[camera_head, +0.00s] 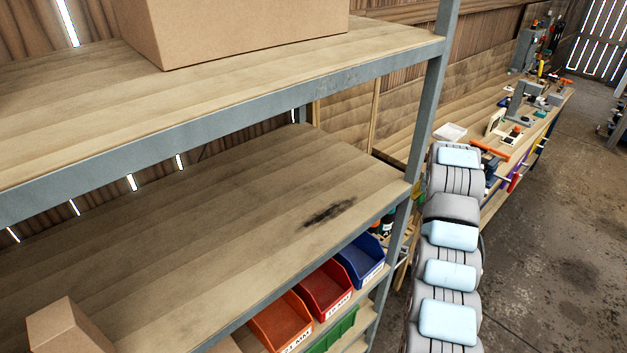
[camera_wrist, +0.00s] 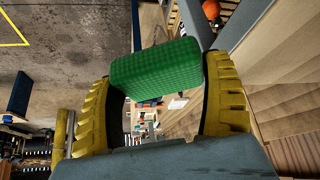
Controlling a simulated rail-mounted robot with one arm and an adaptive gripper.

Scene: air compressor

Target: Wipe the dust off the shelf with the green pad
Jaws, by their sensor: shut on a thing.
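The shelf (camera_head: 250,215) is a wooden board in a grey metal frame, in the head view. A dark dust smudge (camera_head: 329,213) lies on it near the right front edge. The green pad (camera_wrist: 156,78) is a textured block in the wrist view. My gripper (camera_wrist: 155,90) is shut on it, with one yellow-ridged finger on each side. The pad is clear of the shelf, off to the side of the rack. The head view shows my arm at the right of the rack, but the gripper and pad do not show there.
A cardboard box (camera_head: 235,25) stands on the upper shelf, close above. A smaller box (camera_head: 68,328) sits at the lower left. Red (camera_head: 325,288), orange and blue bins are below the shelf. A grey rack post (camera_head: 427,110) stands between my arm and the shelf. A workbench runs behind.

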